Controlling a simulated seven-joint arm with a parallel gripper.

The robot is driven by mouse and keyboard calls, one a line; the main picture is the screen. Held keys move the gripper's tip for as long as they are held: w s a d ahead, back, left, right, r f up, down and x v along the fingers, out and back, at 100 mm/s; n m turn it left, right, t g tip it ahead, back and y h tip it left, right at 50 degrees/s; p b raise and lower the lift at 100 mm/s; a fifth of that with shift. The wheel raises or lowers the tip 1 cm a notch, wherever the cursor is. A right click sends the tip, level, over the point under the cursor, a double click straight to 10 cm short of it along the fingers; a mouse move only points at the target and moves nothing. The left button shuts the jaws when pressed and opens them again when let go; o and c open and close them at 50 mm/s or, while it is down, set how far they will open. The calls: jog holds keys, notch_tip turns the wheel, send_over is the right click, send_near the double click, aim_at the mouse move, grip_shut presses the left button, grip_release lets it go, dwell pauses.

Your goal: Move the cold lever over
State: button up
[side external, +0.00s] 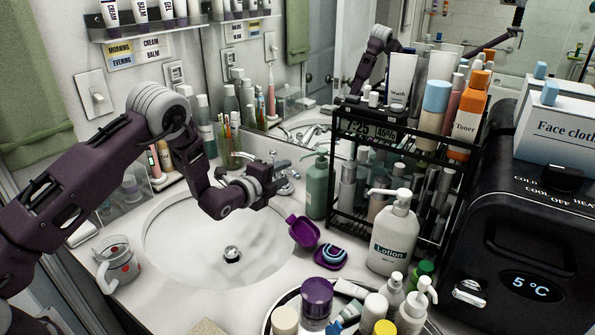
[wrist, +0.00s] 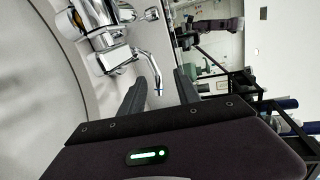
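The chrome faucet (side external: 282,168) stands at the back right rim of the sink. It fills the upper left of the wrist view (wrist: 98,35), and a thin curved chrome lever (wrist: 150,67) reaches out from it. My gripper (side external: 282,181) is at the faucet, over the sink's back right edge, and partly hides it. In the wrist view my gripper (wrist: 160,88) has its two dark fingers apart, with the lever's tip showing in the gap between them. I cannot tell whether a finger touches it. No cold marking is readable on the faucet.
A green pump bottle (side external: 317,185) and a black wire rack (side external: 345,205) stand close right of the faucet. A cup of toothbrushes (side external: 229,150) is behind. A black box (side external: 500,245) labelled COLD, OFF, HEAT is at far right. The sink basin (side external: 190,240) is clear.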

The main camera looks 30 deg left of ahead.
jog(key=x, duration=0.7)
jog(key=shift+w+d+f, duration=0.2)
jog(key=shift+w+f, duration=0.1)
jog(key=shift+f, duration=0.15)
jog(key=shift+c, duration=0.5)
grip_shut()
dwell(0.5)
